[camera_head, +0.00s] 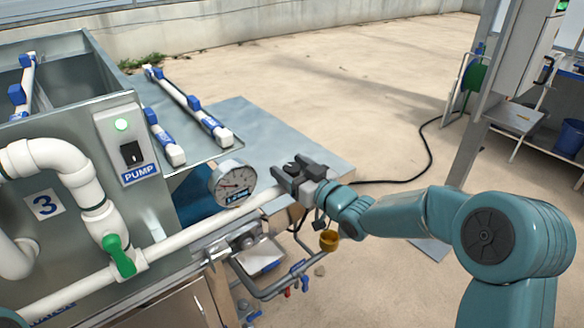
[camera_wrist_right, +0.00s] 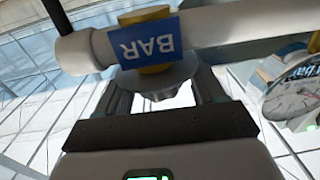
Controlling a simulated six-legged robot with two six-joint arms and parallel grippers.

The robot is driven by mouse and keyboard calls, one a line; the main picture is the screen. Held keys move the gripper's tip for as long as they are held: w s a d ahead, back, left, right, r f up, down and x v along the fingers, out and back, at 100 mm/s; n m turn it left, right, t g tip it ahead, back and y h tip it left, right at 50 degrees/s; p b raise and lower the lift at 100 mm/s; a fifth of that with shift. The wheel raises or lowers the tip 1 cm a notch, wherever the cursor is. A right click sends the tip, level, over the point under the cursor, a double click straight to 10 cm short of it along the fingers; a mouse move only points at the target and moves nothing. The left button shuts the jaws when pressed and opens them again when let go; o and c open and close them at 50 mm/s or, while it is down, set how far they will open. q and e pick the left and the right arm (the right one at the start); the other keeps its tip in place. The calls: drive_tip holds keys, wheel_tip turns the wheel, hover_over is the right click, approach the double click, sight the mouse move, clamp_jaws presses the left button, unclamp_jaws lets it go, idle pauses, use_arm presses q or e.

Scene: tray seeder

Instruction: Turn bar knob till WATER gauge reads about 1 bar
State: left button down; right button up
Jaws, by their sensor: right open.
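The round white-faced water gauge (camera_head: 233,184) sits on the white pipe near the middle of the head view. Its needle is thin and I cannot read the value surely. Part of the gauge (camera_wrist_right: 299,102) shows at the right edge of the wrist view. The dark grey bar knob (camera_wrist_right: 160,85) sits below a blue BAR label (camera_wrist_right: 146,48), which appears upside down in the wrist view. My right gripper (camera_head: 291,173) is open at the pipe's right end. Its fingers stand either side of the knob; I cannot tell whether they touch it. My left gripper is not in view.
The white pipe (camera_head: 185,235) runs across the machine front, with a green valve handle (camera_head: 119,255) at left. A pump switch (camera_head: 131,153) is above it. A brass cup (camera_head: 329,240) hangs below my right wrist. Open concrete floor lies beyond.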

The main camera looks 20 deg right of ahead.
drive_tip(key=c, duration=0.9)
drive_tip(key=shift+c, duration=0.2)
drive_tip(key=shift+d+r+n+g+y+p, duration=0.15)
drive_tip(key=shift+n+g+y+p, duration=0.35)
drive_tip(key=shift+n+y+p, duration=0.5)
drive_tip(key=n+g+y+p, duration=0.1)
drive_tip(key=g+y+p, duration=0.1)
drive_tip(key=y+p, duration=0.1)
drive_tip(key=shift+r+n, duration=0.1)
drive_tip(key=shift+n, duration=0.3)
drive_tip(key=shift+f+n+g+y+p, duration=0.2)
drive_tip(key=shift+n+g+y+p, duration=0.95)
drive_tip(key=shift+n+g+y, duration=0.35)
drive_tip(key=shift+g, duration=0.3)
